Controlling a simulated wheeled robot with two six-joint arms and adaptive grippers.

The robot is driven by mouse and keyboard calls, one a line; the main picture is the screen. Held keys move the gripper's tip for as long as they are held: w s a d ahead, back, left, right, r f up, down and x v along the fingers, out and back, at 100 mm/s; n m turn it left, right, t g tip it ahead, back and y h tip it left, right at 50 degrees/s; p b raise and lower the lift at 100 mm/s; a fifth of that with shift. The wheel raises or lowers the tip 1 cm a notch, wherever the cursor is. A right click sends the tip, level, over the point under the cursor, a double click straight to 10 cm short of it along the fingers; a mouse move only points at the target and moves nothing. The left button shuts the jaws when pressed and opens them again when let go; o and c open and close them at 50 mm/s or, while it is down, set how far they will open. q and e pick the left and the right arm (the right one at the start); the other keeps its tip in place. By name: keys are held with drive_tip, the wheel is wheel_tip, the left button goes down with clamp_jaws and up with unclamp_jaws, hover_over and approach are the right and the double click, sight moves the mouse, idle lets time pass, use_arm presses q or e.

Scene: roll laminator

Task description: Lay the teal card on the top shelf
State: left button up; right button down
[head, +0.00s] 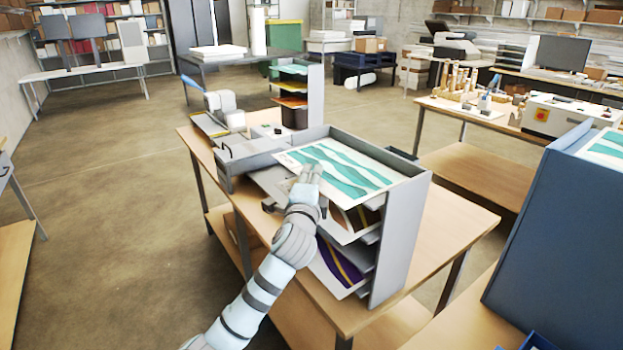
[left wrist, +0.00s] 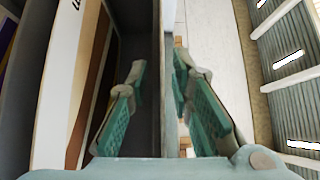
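The teal card (head: 343,167), white with teal waves, lies on the top shelf of the grey rack (head: 405,235), between its raised walls. My left gripper (head: 308,176) is at the near left edge of the card in the head view. In the left wrist view its two fingers (left wrist: 162,95) are apart, one on each side of a thin grey edge. I see no card clamped between them. A card with brown and white bands (left wrist: 72,90) lies beside the fingers there. My right gripper is not in view.
Lower shelves hold other cards, among them a purple and yellow one (head: 335,262). The rack stands on a wooden table (head: 455,222) with a second card rack (head: 315,95) behind. A blue cabinet (head: 545,240) stands at the right.

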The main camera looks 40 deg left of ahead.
use_arm(q)
drive_tip(key=shift+r, duration=0.25)
drive_tip(key=v, duration=1.2)
